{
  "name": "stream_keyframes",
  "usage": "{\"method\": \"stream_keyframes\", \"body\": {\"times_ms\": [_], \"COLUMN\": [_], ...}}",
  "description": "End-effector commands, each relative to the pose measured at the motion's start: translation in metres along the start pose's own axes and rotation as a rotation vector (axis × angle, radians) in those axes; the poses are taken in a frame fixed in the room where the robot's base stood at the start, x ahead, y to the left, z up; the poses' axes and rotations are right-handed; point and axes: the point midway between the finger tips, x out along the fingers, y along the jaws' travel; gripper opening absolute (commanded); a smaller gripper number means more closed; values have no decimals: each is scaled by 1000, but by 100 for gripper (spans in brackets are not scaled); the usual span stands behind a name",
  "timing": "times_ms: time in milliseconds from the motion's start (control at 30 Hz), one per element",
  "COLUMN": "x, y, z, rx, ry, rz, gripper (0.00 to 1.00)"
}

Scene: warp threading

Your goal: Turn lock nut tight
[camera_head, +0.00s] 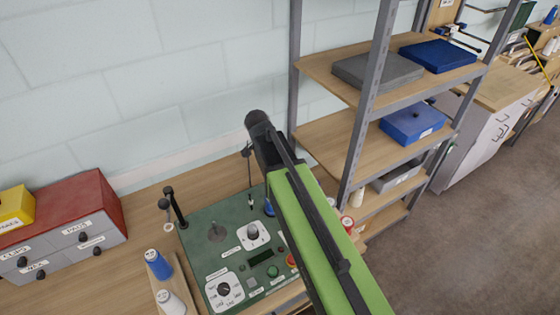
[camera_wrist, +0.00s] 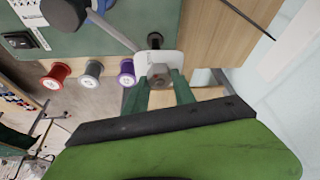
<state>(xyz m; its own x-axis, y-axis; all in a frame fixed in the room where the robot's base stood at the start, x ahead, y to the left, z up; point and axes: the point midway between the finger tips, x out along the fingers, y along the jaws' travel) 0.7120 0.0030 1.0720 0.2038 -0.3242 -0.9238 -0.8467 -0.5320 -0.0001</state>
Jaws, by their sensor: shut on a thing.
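In the wrist view a grey hex lock nut (camera_wrist: 158,76) sits at the lower end of a pale plate (camera_wrist: 172,59). My gripper (camera_wrist: 160,86) has its two green fingers on either side of the nut, shut on it. The fingertips partly hide the nut's sides, so how tightly it is seated cannot be told. In the head view my green arm reaches over the right side of the green machine panel (camera_head: 200,238). It hides the gripper and the nut there.
A grey rod (camera_wrist: 115,31) runs close by. In the head view a metal shelf rack (camera_head: 365,110) stands right of my arm, and a red drawer box (camera_head: 75,205) is at left.

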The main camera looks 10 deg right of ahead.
Motion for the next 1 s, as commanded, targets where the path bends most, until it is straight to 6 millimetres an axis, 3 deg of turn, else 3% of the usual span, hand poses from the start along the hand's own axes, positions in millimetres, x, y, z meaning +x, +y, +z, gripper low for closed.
{"method": "stream_keyframes", "body": {"times_ms": [167, 200, 333, 667, 767, 1000], "x": [0, 0, 0, -4, -18, -76], "y": [0, 0, 0, 0, 0, 1], "z": [0, 0, 0, -1, -2, -5], "rx": [1, 1, 0, -1, -1, -1], "ry": [-1, -1, -1, 0, 0, 0], "rz": [0, 0, 0, 0, 0, 0], "gripper": [0, 36, 53, 53, 53, 53]}}
